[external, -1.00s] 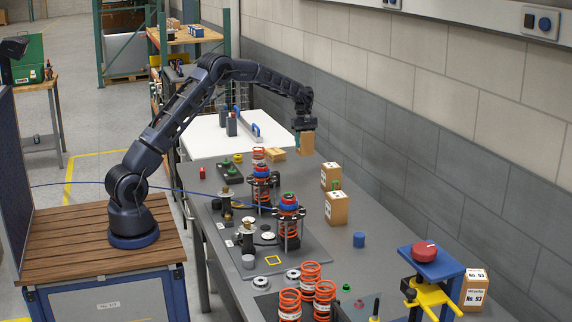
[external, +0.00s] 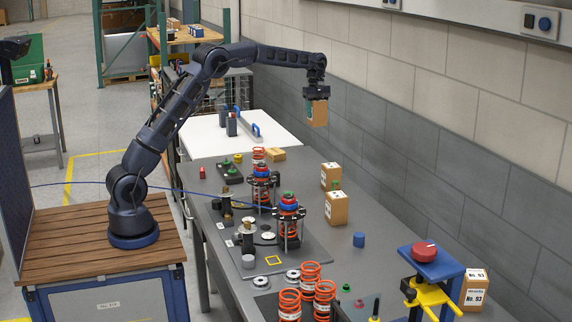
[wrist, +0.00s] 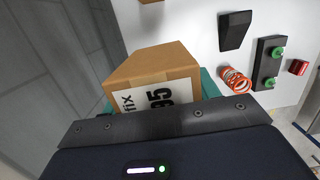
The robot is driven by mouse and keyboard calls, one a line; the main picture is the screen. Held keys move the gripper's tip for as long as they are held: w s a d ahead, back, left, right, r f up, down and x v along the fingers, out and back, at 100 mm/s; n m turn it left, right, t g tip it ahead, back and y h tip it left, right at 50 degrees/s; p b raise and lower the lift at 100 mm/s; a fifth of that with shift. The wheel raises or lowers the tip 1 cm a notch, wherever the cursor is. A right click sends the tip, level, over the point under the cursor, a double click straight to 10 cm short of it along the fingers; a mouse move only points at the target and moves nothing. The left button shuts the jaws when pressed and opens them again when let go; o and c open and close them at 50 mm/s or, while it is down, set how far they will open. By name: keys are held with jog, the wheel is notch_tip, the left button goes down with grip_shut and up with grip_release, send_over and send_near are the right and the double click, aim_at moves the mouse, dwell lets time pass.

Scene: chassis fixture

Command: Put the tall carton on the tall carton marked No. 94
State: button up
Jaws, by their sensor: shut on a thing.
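My gripper (external: 315,96) is shut on a brown carton (external: 318,115) and holds it upright, well above the bench near the wall. In the wrist view the held carton (wrist: 152,66) shows a white label with large black digits that look like 95, between teal fingers. Two brown cartons stand on the bench below, the farther one (external: 330,175) and the nearer one (external: 337,209). Their numbers face away or are too small to read, so I cannot tell which is No. 94. Another tall carton (external: 475,291) at the lower right is marked No. 93.
A flat carton (external: 276,154) lies at the bench's far end. Spring fixtures (external: 288,216) stand left of the two cartons. The wall (external: 400,150) runs along the right.

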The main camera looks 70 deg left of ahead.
notch_tip(320, 180, up, 7)
send_over(332, 165)
notch_tip(332, 165, down, 20)
jog(key=shift+s+d+r, duration=0.1)
jog(key=shift+s+d, duration=0.05)
jog(key=o, duration=1.2)
jog(key=shift+f, duration=0.2)
